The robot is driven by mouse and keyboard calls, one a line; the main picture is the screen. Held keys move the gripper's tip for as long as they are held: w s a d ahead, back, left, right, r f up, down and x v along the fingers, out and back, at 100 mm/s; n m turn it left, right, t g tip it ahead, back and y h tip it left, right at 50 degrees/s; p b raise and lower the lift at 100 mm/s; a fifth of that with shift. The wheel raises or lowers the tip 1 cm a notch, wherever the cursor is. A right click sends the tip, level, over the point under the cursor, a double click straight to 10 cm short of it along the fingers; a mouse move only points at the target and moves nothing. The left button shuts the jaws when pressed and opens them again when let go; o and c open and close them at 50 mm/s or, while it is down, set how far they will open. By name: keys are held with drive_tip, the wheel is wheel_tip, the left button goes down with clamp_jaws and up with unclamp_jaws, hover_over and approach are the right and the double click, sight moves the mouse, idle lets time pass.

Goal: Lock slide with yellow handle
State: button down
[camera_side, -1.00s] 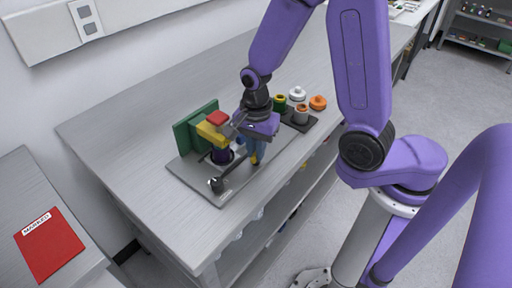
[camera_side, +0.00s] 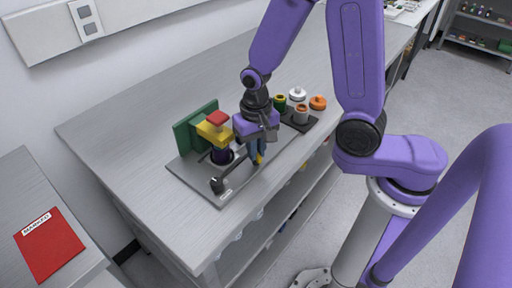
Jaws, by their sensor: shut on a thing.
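My gripper (camera_side: 268,136) is low over the front right part of the grey base plate (camera_side: 190,178). Its jaws are shut at the top of an upright blue and yellow piece, whose yellow handle (camera_side: 260,159) shows just below. The jaws hide the exact grip. Left of my gripper, a yellow block (camera_side: 207,132) with a red top (camera_side: 217,118) sits over a dark purple cylinder (camera_side: 221,156). A green upright plate (camera_side: 190,128) stands behind them. A dark lever with a round knob (camera_side: 217,186) lies along the plate's front.
Right of my gripper, a dark tray (camera_side: 302,125) holds several round pieces, including an orange one (camera_side: 318,102) and a white one (camera_side: 297,93). A red folder (camera_side: 48,245) lies on the separate left table. The bench top (camera_side: 130,130) left of the plate is clear.

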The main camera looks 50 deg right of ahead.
sight(258, 153)
drive_tip(key=shift+n, duration=2)
drive_tip(key=c, duration=1.1)
unclamp_jaws()
drive_tip(key=shift+c, duration=0.2)
wheel_tip(258, 153, up, 18)
drive_tip(key=shift+f, duration=0.25)
drive_tip(key=shift+f+n, duration=0.15)
drive_tip(key=shift+n, duration=0.15)
drive_tip(key=s+d+f+n, duration=0.2)
drive_tip(key=s+f+n, duration=0.1)
drive_tip(key=s+n, duration=0.3)
drive_tip(key=s+d+f+n, duration=0.3)
drive_tip(key=s+n, duration=0.3)
drive_tip(key=s, duration=0.4)
drive_tip(key=shift+s+d+f+n, duration=0.15)
drive_tip(key=shift+d+f+n, duration=0.15)
drive_tip(key=shift+d+f, duration=0.1)
